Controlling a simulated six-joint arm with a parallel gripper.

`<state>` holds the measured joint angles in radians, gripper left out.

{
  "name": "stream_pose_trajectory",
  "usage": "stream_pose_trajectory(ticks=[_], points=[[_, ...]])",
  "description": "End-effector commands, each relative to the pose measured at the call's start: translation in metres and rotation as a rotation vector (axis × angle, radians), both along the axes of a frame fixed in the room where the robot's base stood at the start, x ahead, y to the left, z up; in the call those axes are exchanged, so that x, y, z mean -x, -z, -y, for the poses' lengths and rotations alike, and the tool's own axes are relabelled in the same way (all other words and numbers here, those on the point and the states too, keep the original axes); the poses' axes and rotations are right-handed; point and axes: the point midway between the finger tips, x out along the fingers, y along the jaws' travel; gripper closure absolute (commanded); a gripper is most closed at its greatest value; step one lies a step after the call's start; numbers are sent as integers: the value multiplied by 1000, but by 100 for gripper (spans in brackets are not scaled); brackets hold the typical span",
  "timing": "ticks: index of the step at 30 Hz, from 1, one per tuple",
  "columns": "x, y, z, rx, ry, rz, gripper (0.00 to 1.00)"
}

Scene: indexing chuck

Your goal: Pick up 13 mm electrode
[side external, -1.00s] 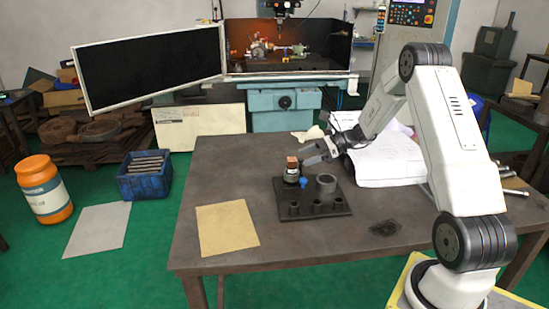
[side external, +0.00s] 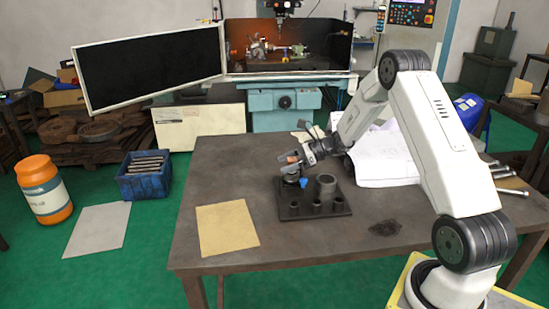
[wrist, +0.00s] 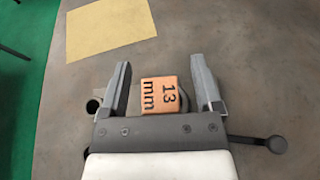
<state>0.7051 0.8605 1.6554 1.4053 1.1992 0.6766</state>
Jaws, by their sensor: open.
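The 13 mm electrode shows as an orange-brown block marked "13 mm" (wrist: 160,96) in the wrist view. It lies between the two fingers of my open gripper (wrist: 162,80), with a gap on each side. In the side view the orange block (side external: 292,158) shows at my gripper (side external: 290,160), partly covered by it. The block is above a dark round holder (side external: 291,178) with a blue knob (side external: 303,182), on a dark base plate (side external: 338,208). The lower part of the electrode is hidden.
A wider grey cylinder (side external: 326,186) and several small dark sockets (side external: 317,206) stand on the plate close to my gripper. Open papers (side external: 385,165) lie behind to the right. A tan sheet (side external: 227,229) lies on the table (side external: 200,165). The table's front left is otherwise clear.

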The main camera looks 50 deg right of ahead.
Motion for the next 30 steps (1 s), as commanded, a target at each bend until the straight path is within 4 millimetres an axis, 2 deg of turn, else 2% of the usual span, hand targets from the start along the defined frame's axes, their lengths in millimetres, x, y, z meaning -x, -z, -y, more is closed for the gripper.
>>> stream_pose_trajectory(ticks=[15, 16, 21, 23, 24, 30], points=[[-1, 1, -1, 1, 1, 0, 18], [-1, 1, -1, 1, 1, 0, 21], [-1, 1, -1, 1, 1, 0, 75], [-1, 1, -1, 1, 1, 0, 94], [-1, 1, -1, 1, 1, 0, 100], [-1, 0, -1, 1, 1, 1, 100]])
